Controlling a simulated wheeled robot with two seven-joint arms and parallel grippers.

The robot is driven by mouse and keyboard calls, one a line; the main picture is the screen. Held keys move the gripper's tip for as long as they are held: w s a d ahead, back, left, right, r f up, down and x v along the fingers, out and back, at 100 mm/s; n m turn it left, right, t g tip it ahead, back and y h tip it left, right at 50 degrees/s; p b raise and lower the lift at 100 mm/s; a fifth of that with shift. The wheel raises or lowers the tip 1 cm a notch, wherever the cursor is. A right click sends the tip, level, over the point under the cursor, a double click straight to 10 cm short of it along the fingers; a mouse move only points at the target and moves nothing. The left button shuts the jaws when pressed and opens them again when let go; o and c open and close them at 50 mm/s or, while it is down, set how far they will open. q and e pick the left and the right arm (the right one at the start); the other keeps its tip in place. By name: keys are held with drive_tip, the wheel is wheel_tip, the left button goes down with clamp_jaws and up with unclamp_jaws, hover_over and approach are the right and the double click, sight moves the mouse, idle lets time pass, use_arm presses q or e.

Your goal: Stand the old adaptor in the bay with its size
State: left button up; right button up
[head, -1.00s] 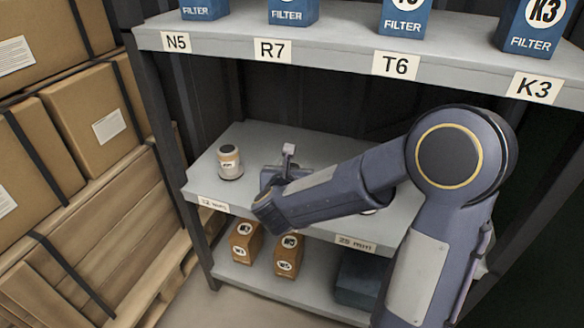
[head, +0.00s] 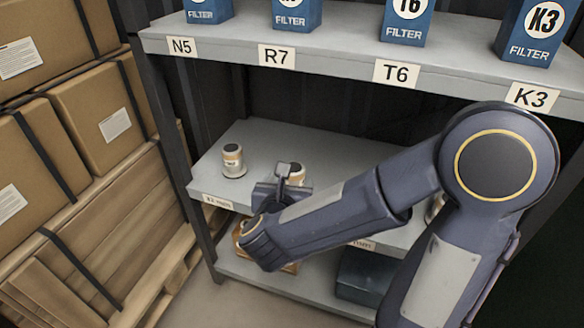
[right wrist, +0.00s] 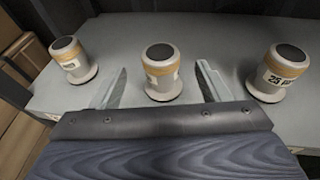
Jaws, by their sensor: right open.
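Three pale adaptors with tan bands and dark tops stand upright on the middle shelf (head: 262,139). The left adaptor (head: 233,160) also shows in the right wrist view (right wrist: 68,62). The middle adaptor (head: 298,174) is partly hidden behind my right gripper (head: 284,172); in the right wrist view it (right wrist: 162,74) stands ahead of the gap between the open fingers, with no contact visible. The right adaptor (right wrist: 279,75) carries a label that seems to start with 25; in the head view my arm hides most of it. My left gripper is out of view.
Size labels sit on the shelf's front edge, the left one (head: 217,202) too blurred to read surely. Above, the top shelf (head: 330,52) holds blue filter boxes. Cartons (head: 95,118) stand left.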

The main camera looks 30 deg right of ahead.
drive_tip(key=s+a+r+n+t+y, duration=0.1)
drive_tip(key=a+r+n+y, duration=0.25)
drive_tip(key=n+y, duration=0.45)
drive_tip(key=s+a+r+n+t+y, duration=0.1)
drive_tip(key=a+r+n+y, duration=0.2)
drive_tip(key=n, duration=1)
drive_tip(key=s+d+f+n+g+y, duration=0.1)
drive_tip(key=s+f+n+g, duration=0.3)
drive_tip(key=s+n, duration=0.5)
drive_tip(key=s+f+n+g, duration=0.4)
drive_tip(key=s+n, duration=0.5)
drive_tip(key=n, duration=0.3)
drive_tip(key=shift+d+f+y, duration=0.35)
drive_tip(key=shift+f+y, duration=0.05)
drive_tip(key=shift+f, duration=0.25)
drive_tip(key=shift+s, duration=0.1)
